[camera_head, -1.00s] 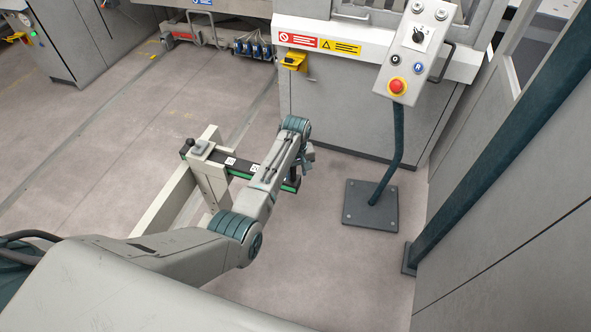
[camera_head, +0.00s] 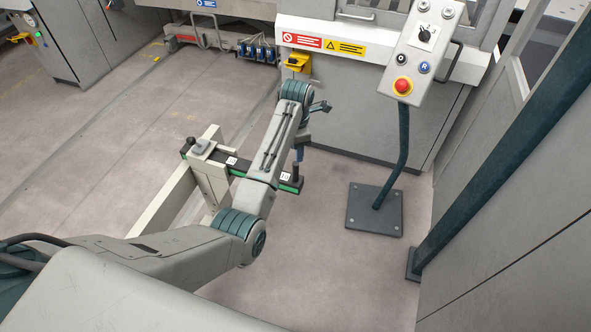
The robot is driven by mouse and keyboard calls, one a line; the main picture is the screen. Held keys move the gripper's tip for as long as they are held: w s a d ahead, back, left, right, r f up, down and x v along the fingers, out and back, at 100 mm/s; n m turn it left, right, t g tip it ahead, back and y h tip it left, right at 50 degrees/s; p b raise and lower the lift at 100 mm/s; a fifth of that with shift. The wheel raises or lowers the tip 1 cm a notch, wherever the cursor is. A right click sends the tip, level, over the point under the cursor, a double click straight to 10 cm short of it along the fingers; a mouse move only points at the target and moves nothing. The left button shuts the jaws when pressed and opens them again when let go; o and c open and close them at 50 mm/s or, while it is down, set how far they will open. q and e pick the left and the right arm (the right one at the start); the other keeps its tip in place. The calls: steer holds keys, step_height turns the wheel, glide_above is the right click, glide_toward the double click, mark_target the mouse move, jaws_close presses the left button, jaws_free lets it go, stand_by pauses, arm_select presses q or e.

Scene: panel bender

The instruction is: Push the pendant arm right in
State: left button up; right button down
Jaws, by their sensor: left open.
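The grey pendant box (camera_head: 421,50) stands at the upper right, with a selector switch, several push buttons and a red emergency stop on a yellow ring. A bent dark teal arm (camera_head: 402,140) carries it, rising from a dark square floor plate (camera_head: 374,210). My left gripper (camera_head: 315,130) is open and empty, left of the pendant arm and apart from it. My wrist link partly hides the gripper. My right gripper is out of view.
A pale rail with a black and green scale bar (camera_head: 231,166) stands under my left arm. The grey machine front (camera_head: 345,100) is behind, with a yellow pedal (camera_head: 297,62). A teal post (camera_head: 500,165) and grey panels close the right side. Floor between rail and plate is clear.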

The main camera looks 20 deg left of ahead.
mark_target(295, 168)
arm_select(q)
steer(key=n, duration=0.1)
steer(key=r+n, duration=0.1)
steer(key=shift+s+a+r+n, duration=0.15)
steer(key=shift+r+n, duration=0.1)
steer(key=shift+n, duration=0.15)
steer(key=shift+r+n, duration=0.1)
steer(key=shift+n, duration=0.2)
step_height(295, 168, down, 9)
steer(key=shift+s+f+p, duration=0.1)
steer(key=shift+f+p, duration=0.1)
steer(key=shift+p, duration=0.65)
steer(key=shift+f, duration=0.65)
jaws_close()
